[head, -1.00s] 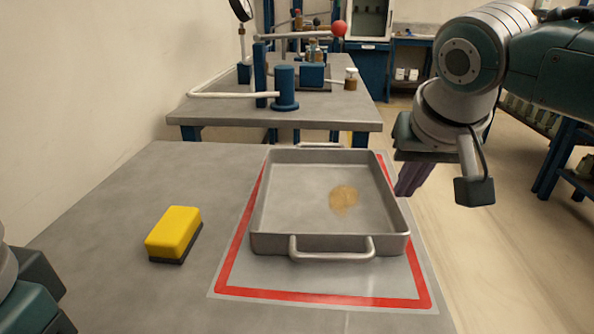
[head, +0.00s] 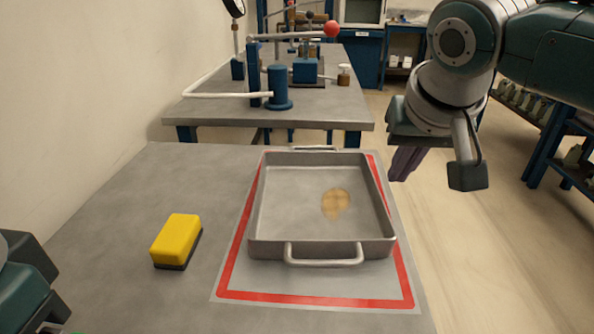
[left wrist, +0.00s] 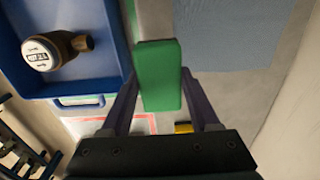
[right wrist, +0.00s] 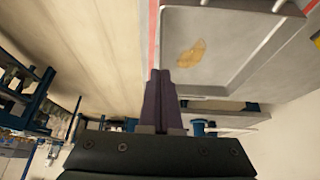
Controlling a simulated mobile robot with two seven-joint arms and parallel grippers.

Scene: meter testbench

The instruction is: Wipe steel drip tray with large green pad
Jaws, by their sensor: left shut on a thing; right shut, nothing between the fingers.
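The steel drip tray (head: 275,228) sits on the bench inside a red-bordered rectangle, with a brown stain (head: 336,204) right of its middle. The stain also shows in the right wrist view (right wrist: 192,54). The large green pad (left wrist: 160,75) is between the fingers of my left gripper (left wrist: 162,92), which is shut on it. In the head view only part of my left arm shows at the left edge, and the pad is out of sight. My right gripper (head: 402,166) is shut and empty, just right of the tray beyond the bench edge; its closed fingers show in the right wrist view (right wrist: 161,100).
A yellow and black sponge (head: 176,240) lies left of the tray. In the left wrist view a blue bin (left wrist: 70,87) holds a brass meter (left wrist: 52,50). A second bench (head: 215,112) with blue fixtures stands behind. The bench left of the tray is mostly clear.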

